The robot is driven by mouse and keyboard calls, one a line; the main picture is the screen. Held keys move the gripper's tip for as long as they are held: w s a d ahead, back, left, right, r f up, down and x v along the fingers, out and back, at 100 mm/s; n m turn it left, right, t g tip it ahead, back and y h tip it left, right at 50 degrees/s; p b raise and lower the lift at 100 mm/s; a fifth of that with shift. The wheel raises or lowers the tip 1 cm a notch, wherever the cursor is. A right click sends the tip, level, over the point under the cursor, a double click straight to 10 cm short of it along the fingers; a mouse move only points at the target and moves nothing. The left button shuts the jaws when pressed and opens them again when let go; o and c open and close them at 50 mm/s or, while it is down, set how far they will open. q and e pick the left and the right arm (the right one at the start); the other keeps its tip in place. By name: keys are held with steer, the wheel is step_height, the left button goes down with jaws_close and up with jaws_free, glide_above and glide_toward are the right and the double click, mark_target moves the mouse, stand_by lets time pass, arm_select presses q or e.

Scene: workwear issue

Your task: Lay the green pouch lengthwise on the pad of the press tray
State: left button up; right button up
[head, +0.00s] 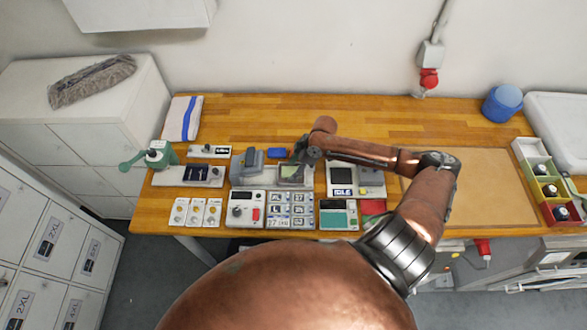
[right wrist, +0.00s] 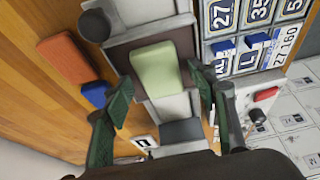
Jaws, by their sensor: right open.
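The light green pouch (right wrist: 156,70) lies on the dark brown pad (right wrist: 121,58) of the grey press tray (right wrist: 166,15) in the right wrist view. Dark pad shows on both sides of it. In the head view the pouch (head: 292,172) is small and partly behind my right gripper (head: 298,157). My right gripper (right wrist: 163,88) is open, with its green fingers apart on either side of the pouch in the wrist picture. I see no finger touching it; the height gap is hard to tell. My left gripper is in neither view.
An orange block (right wrist: 67,60) and a blue block (right wrist: 95,93) lie on the wood beside the tray. A label panel (head: 290,208) and a control box (head: 245,208) stand in front. A display device (head: 342,180) is to the right. The brown board (head: 460,200) is bare.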

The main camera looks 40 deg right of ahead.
steer(key=shift+r, duration=0.1)
steer(key=v, duration=1.2)
